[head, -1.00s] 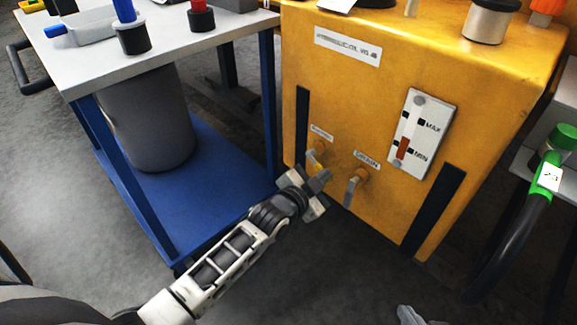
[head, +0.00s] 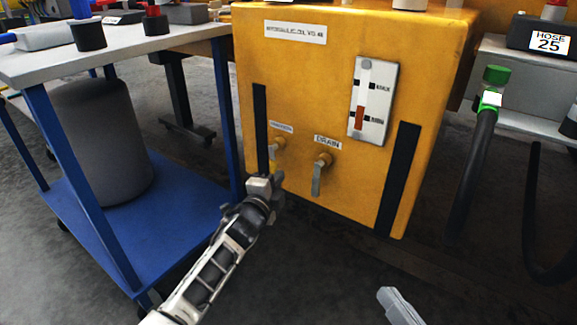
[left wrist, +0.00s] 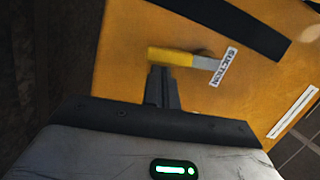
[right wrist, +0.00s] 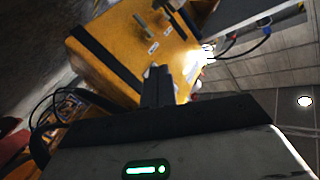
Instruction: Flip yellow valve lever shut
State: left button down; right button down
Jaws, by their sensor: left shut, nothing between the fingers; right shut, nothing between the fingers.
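The yellow valve lever (left wrist: 172,55) is on the orange tank's face by the SUCTION label (left wrist: 223,67); its yellow grip points away from the label. In the head view its valve body (head: 280,142) shows, with the lever mostly hidden behind my left gripper (head: 270,186). My left gripper is shut and empty. In the left wrist view its fingertips (left wrist: 160,72) are right at the yellow grip, touching or nearly so; I cannot tell which. My right gripper (head: 389,294) is shut and empty, low in front of the tank; its fingers (right wrist: 158,72) show in the right wrist view.
A second valve with a grey lever hanging down (head: 317,178) sits right of it under the DRAIN label (head: 327,142). A level gauge (head: 372,100) is above right. A blue cart (head: 95,225) stands left, close to my left arm. A hose (head: 470,180) hangs at right.

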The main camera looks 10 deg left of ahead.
pick_arm(q)
jog(key=shift+w+a+f+m+t+b, duration=0.15)
jog(key=shift+a+m+b, duration=0.1)
jog(key=shift+m+b, duration=0.25)
jog(key=shift+w+a+f+m+t+b, duration=0.15)
jog(key=shift+a+m+b, duration=0.15)
jog(key=shift+m, duration=0.2)
pick_arm(e)
jog(key=r+t, duration=0.1)
jog(key=w+r+n+t, duration=0.1)
jog(key=shift+w+d+r+y, duration=0.2)
jog(key=shift+w+r+y, duration=0.1)
jog(key=shift+y, duration=0.1)
pick_arm(q)
jog(key=shift+s+r, duration=0.1)
jog(key=shift+s, duration=0.05)
